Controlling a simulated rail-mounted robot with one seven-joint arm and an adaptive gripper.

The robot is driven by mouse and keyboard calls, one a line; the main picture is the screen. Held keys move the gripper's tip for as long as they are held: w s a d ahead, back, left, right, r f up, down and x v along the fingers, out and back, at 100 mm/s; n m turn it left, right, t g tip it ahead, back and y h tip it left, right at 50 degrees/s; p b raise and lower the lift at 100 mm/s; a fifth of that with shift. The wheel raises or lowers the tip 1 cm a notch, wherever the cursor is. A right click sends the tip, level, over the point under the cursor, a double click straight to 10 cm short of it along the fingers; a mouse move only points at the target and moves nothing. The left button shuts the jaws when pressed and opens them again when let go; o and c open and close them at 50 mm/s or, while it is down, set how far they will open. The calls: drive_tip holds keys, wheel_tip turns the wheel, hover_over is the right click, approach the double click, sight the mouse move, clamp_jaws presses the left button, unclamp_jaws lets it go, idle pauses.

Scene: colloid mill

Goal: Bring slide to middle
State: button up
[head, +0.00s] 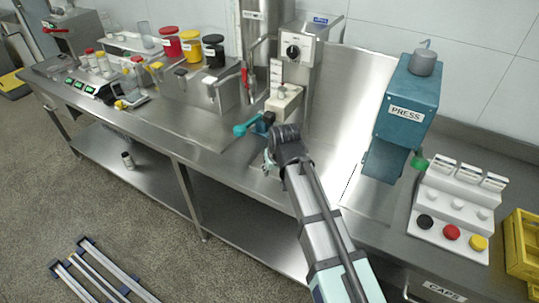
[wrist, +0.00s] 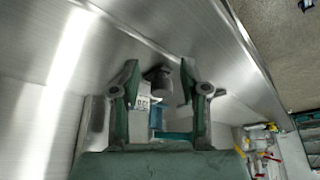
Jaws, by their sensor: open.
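My gripper (wrist: 159,82) is open in the wrist view, its two green-grey fingers spread. A dark rounded knob (wrist: 158,76) shows between the fingertips; I cannot tell whether they touch it. A white label (wrist: 142,103) and a teal part (wrist: 177,138) lie below it in that view. In the head view my gripper (head: 268,162) is low over the bench, partly hidden by my arm, in front of the mill's cream block (head: 284,103). A blue part with a teal-knobbed lever (head: 241,130) sits beside that block. No part is clearly marked as the slide.
The mill's dial box (head: 296,51) stands behind the block. A blue press (head: 407,105) and a white button panel (head: 452,210) are to the right. Red, yellow and black lidded jars (head: 190,47) stand left. Bare steel bench (head: 190,118) lies left of the mill.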

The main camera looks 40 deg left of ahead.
drive_tip(key=w+a+p, duration=0.1)
drive_tip(key=w+a, duration=0.3)
drive_tip(key=a, duration=0.1)
drive_tip(key=shift+a+r+p, duration=0.1)
drive_tip(key=shift+p, duration=0.25)
drive_tip(key=shift+w+a, duration=0.1)
drive_tip(key=shift+w, duration=0.05)
drive_tip(key=shift+f+p, duration=0.3)
drive_tip(key=shift+f, duration=0.4)
drive_tip(key=shift+c, duration=0.4)
clamp_jaws()
